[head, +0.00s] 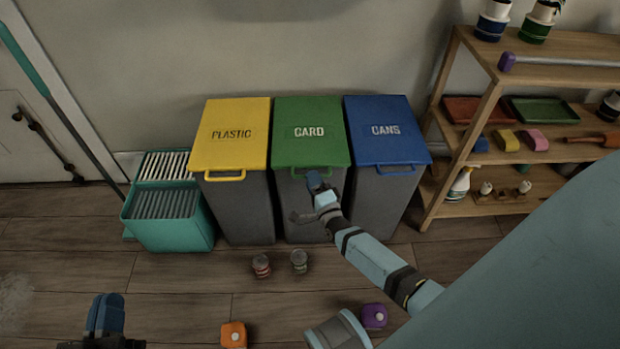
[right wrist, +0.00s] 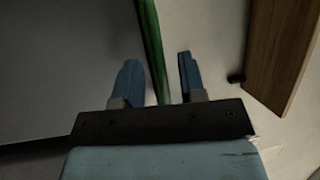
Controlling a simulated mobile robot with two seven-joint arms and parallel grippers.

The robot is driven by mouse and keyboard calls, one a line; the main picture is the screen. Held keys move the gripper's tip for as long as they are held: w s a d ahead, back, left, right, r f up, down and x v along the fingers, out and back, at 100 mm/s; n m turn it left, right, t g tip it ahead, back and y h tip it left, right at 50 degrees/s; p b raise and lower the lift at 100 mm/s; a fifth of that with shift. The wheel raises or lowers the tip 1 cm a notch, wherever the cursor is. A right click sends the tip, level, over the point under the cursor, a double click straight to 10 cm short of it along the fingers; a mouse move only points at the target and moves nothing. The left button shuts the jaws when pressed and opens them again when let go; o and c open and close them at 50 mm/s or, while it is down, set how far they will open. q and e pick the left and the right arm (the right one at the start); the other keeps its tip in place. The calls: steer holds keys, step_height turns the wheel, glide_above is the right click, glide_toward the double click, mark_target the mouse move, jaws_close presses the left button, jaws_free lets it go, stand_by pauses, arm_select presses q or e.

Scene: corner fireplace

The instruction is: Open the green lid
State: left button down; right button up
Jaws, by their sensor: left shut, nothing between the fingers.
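The green lid (head: 309,135), marked CARD, lies flat and closed on the middle grey bin (head: 297,205). Its front handle is partly hidden by my right gripper (head: 315,182), which is at the front edge of the lid. In the right wrist view my right gripper (right wrist: 158,78) is open, with a green strip of the lid or its handle (right wrist: 151,45) between the fingers. Gaps show on both sides of the strip. My left gripper (head: 105,315) is shut and empty, low at the left, far from the bin.
A yellow-lidded bin (head: 230,140) and a blue-lidded bin (head: 386,135) flank the green one closely. Two cans (head: 261,265) (head: 299,261) stand on the floor in front. A teal crate (head: 170,222) is at left, a wooden shelf (head: 480,150) at right. Orange (head: 233,335) and purple (head: 374,316) blocks lie nearer.

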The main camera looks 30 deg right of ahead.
steer(key=shift+x, duration=0.85)
arm_select(q)
steer(key=shift+s+d+r+t, duration=0.1)
steer(key=shift+r+t, duration=0.2)
steer(key=shift+r, duration=0.3)
arm_select(e)
steer(key=shift+w, duration=0.2)
jaws_close()
arm_select(q)
steer(key=shift+f, duration=0.1)
arm_select(e)
steer(key=shift+r, duration=0.1)
